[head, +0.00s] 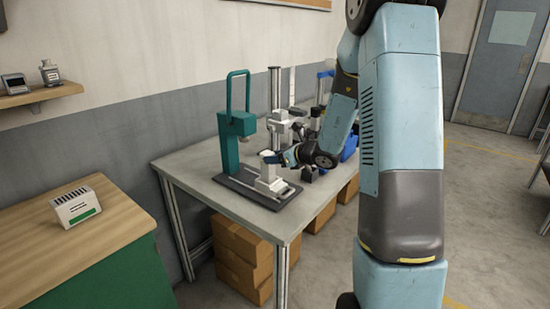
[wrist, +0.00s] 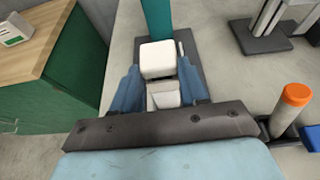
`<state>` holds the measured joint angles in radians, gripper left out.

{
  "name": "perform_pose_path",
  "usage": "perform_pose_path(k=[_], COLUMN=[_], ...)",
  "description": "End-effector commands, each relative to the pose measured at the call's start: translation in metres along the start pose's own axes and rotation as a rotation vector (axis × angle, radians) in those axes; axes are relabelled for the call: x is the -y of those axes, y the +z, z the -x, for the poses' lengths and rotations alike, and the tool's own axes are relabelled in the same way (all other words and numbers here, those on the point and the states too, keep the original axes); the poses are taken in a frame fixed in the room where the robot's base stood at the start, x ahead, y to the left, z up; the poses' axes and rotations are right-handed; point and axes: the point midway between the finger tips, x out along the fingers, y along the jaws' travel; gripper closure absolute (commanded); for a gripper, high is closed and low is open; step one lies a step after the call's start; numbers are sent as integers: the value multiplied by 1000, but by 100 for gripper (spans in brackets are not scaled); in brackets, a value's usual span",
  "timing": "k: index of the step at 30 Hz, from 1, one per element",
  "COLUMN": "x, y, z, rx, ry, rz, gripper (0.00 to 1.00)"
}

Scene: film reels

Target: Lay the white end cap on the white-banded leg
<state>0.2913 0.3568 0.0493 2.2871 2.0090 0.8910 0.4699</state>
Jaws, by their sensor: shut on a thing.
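My gripper (head: 279,158) reaches in from the right over the workbench. In the wrist view its two blue fingers (wrist: 160,72) are shut on a white block, which I take to be the white end cap (wrist: 158,58). A second pale piece (wrist: 163,97) shows between the fingers, nearer my wrist. In the head view a white upright piece (head: 269,180) stands directly below the gripper on a dark base plate (head: 240,190). Whether the cap touches anything below is not clear. I cannot make out a white-banded leg for certain.
A teal stand with a looped handle (head: 236,135) rises on the same base plate, just behind and left. A grey column stand (head: 276,95) and blue items are farther back. An orange-topped cylinder (wrist: 294,95) is right in the wrist view. The workbench's front left (head: 190,165) is clear.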

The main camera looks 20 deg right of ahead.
Motion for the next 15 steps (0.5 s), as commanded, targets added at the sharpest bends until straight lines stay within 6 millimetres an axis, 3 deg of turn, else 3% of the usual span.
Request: perform_pose_path(k=[2,3,10,15], x=[0,0,0,0], y=[-2,-2,-2,-2], z=[-1,-1,-1,0], rx=[0,0,0,0], ry=[0,0,-1,-1], rz=[0,0,0,-1], gripper=[85,55,33,31])
